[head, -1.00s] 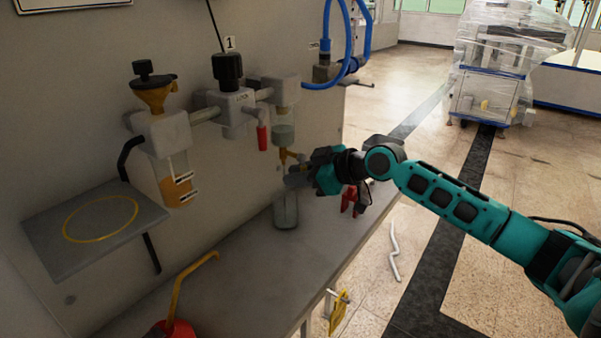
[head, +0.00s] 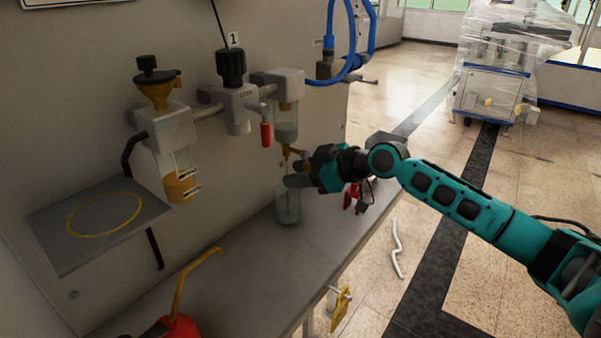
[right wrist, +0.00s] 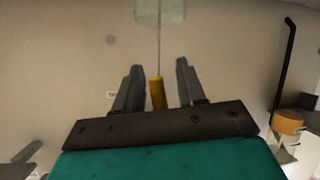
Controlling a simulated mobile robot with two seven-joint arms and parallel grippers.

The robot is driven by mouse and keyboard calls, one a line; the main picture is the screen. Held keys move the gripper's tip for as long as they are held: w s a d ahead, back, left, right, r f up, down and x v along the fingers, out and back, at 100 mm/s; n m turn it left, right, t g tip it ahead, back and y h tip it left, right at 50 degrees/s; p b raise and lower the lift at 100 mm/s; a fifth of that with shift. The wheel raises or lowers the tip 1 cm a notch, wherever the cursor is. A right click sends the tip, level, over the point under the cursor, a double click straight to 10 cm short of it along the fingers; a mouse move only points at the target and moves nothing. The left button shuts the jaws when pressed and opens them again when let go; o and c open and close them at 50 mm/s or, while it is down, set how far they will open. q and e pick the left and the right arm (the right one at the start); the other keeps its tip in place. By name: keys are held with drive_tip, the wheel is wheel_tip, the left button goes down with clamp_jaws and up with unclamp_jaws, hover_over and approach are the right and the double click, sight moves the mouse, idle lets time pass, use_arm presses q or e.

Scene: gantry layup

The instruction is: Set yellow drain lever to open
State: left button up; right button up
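The yellow drain lever (head: 297,153) sits under the clear bowl (head: 285,132) of the right-hand filter unit on the grey panel. In the right wrist view the lever (right wrist: 157,93) stands between my two grey fingers, with a gap on each side. My right gripper (head: 292,174) is open, coming in from the right just below the bowl; it also shows in the right wrist view (right wrist: 160,75). In the head view the gripper partly hides the lever, so I cannot tell its exact angle. A clear cup (head: 287,208) stands on the bench below the gripper. My left gripper is not in view.
A red-handled valve (head: 265,134) and a filter with amber liquid (head: 180,185) are left of the lever. Blue hoses (head: 330,40) hang at upper right. A red oil can (head: 180,326) stands at the front of the grey bench (head: 235,285).

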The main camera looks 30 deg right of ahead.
drive_tip(key=b+v, duration=0.1)
drive_tip(key=v, duration=1.2)
idle(0.4)
idle(0.5)
